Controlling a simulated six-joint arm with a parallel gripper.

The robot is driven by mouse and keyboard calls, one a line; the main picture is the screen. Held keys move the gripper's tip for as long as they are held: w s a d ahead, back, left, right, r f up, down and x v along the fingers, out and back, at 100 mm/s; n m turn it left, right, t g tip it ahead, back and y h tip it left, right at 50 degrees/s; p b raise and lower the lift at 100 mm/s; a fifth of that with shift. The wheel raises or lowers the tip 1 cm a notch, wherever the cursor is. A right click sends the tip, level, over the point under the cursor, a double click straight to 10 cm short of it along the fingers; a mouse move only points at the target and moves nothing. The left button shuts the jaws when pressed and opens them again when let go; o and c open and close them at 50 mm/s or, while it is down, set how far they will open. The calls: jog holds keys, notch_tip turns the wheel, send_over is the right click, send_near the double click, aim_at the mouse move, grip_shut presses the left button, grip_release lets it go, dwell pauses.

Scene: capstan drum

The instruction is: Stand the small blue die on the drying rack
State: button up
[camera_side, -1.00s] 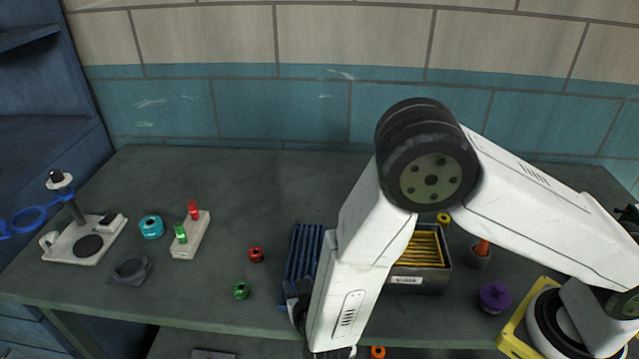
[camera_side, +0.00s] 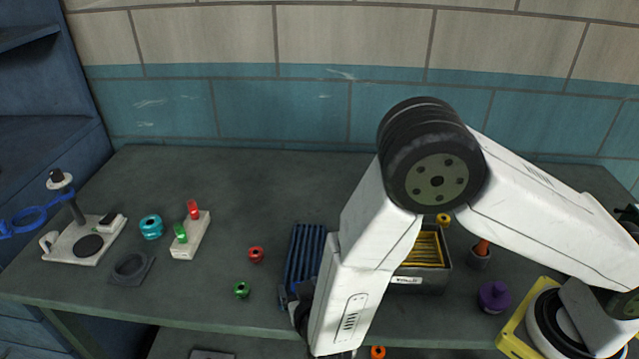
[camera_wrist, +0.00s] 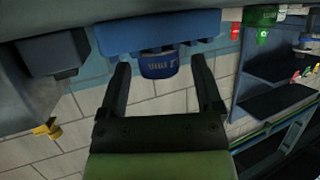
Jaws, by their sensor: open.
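The blue slatted drying rack (camera_side: 305,255) stands near the table's front edge, partly hidden by my arm. In the wrist view, which looks upside down, the rack (camera_wrist: 190,28) is a blue bar at the top. The small blue die (camera_wrist: 159,70), a short dark-blue cylinder with pale lettering, adjoins the rack there and looks upright; exact contact is unclear. My gripper (camera_wrist: 160,62) is open, one finger on each side of the die, with visible gaps. In the side view, the die and fingertips are hidden by my arm.
Right of the rack is a grey labelled bin (camera_side: 425,278) with yellow slats. A purple knobbed piece (camera_side: 494,296) stands further right. Red (camera_side: 256,254) and green (camera_side: 242,289) pieces are left of the rack. The table's back middle is clear.

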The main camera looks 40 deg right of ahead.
jog(key=shift+v, duration=3.35)
jog(key=shift+w+d+r+y, duration=0.15)
jog(key=shift+w+y, duration=0.15)
jog(key=shift+w, duration=0.15)
jog(key=w+y, duration=0.1)
jog(key=w+d+r+g+y, duration=0.2)
jog(key=w, duration=0.1)
jog(key=shift+w+r+n, duration=0.1)
jog(key=shift+r+n, duration=0.1)
jog(key=shift+n, duration=0.2)
jog(key=s+d+r+n+g, duration=0.1)
jog(key=s+d+r+g, duration=0.1)
jog(key=d, duration=0.4)
jog(key=s+d+r+n+g+y, duration=0.1)
jog(key=s+d+r+g, duration=0.1)
jog(key=d, duration=0.5)
jog(key=s+d+r+n+g, duration=0.1)
jog(key=s+d+r+g, duration=0.2)
jog(key=s+d, duration=0.3)
jog(key=shift+d+n+g+y, duration=0.3)
jog(key=shift+d+n+g, duration=0.1)
jog(key=shift+d, duration=0.05)
